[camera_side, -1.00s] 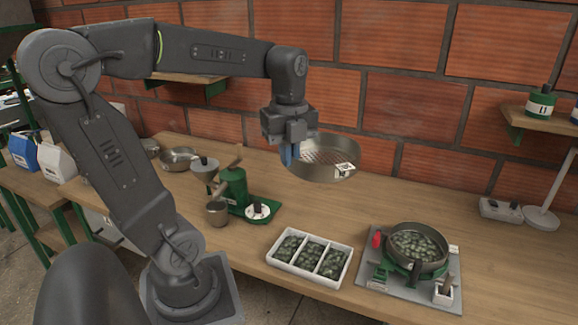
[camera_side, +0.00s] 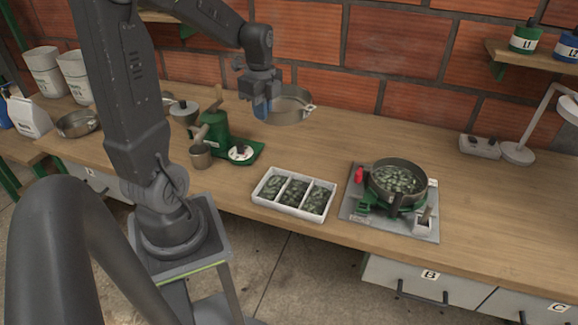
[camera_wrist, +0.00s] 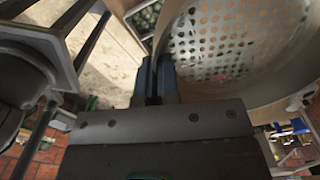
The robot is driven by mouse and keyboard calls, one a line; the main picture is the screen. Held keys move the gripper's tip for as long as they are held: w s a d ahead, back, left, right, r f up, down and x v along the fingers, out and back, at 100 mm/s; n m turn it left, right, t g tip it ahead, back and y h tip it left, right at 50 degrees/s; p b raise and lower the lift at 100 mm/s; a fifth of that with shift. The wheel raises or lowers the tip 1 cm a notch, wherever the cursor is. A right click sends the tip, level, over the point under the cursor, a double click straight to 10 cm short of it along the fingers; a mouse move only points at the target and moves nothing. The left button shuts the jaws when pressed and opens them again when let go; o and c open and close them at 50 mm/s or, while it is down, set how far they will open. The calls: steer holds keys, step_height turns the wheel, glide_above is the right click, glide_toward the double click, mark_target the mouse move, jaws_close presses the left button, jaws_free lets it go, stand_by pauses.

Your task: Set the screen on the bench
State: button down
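The screen (camera_side: 290,116) is a round, shallow metal sieve with a pale label on its right side. In the wrist view its perforated bottom (camera_wrist: 215,35) fills the upper right. My gripper (camera_side: 262,108) is at the screen's left side, with its blue fingers pointing down. In the wrist view the fingers (camera_wrist: 155,78) are close together at the screen's wall and appear shut on it. The screen is over the back of the wooden bench (camera_side: 380,130), near the brick wall. I cannot tell whether its underside touches the bench.
A green hand pulper (camera_side: 213,125) stands left of the screen. In front are a white three-part tray (camera_side: 262,199) of beans and a round bean-filled pan (camera_side: 398,194) on a green stand. A lamp base (camera_side: 517,153) is at right. Bench between screen and lamp is mostly clear.

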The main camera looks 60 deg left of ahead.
steer(key=s+a+f+n, duration=0.2)
steer(key=a+f+n, duration=0.2)
steer(key=a+f, duration=0.4)
steer(key=w+d+f, duration=0.2)
steer(key=w, duration=0.1)
steer(key=w+d+f, duration=0.2)
steer(key=w+f, duration=0.1)
steer(key=w+d+f, duration=0.2)
steer(key=w+d, duration=0.1)
steer(key=shift+w+f, duration=0.1)
steer(key=shift+f, duration=2.2)
steer(key=shift+f, duration=0.15)
steer(key=c, duration=1.7)
jaws_free()
steer(key=shift+c, duration=0.2)
steer(key=shift+o, duration=0.5)
